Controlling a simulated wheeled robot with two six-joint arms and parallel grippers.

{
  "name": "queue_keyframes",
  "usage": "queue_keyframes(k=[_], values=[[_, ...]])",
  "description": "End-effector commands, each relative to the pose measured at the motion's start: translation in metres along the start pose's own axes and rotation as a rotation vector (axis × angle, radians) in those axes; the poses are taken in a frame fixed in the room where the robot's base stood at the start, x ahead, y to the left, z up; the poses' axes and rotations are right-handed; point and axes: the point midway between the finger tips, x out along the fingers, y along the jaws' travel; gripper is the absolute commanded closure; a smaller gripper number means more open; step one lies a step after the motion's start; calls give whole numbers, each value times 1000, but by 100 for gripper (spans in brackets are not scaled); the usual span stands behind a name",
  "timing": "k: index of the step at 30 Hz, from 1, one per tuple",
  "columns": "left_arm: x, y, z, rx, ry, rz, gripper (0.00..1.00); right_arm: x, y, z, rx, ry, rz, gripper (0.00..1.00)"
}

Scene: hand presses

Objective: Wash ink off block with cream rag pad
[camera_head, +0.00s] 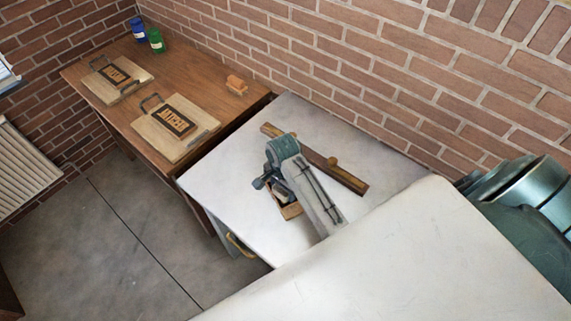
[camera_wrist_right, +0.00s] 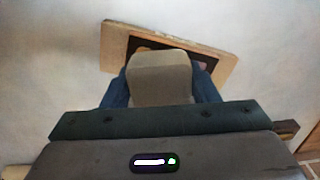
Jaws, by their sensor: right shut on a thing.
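The wooden block with a dark plate on its face lies on the pale-topped cabinet, under my right gripper (camera_head: 272,182). Its edge shows in the head view (camera_head: 291,211), and more of it shows in the right wrist view (camera_wrist_right: 216,63). My right gripper is shut on the cream rag pad (camera_wrist_right: 159,78), which sits between its blue fingers in the wrist view. The pad covers part of the dark plate (camera_wrist_right: 133,43); I cannot tell if it touches. The ink on the block is mostly hidden. My left gripper is out of view.
A wooden bar with a knob (camera_head: 335,170) lies behind my right arm on the cabinet (camera_head: 222,178). The brown table (camera_head: 185,72) at left holds two boards with lettered plates (camera_head: 175,126), blue (camera_head: 136,28) and green (camera_head: 156,41) jars and a small orange-brown piece (camera_head: 236,85).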

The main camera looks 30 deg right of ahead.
Motion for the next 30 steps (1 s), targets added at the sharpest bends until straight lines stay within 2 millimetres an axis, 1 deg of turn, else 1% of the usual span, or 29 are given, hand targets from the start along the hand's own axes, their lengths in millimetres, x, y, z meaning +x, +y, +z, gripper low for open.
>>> queue_keyframes(k=[6,14,22,30], values=[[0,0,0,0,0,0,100,0,-18,-7,0,0,0,64],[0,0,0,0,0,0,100,-1,-26,-10,0,0,0,64],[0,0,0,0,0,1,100,-3,-47,-17,0,0,0,64],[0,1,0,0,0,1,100,-3,-50,-18,0,0,0,64]])
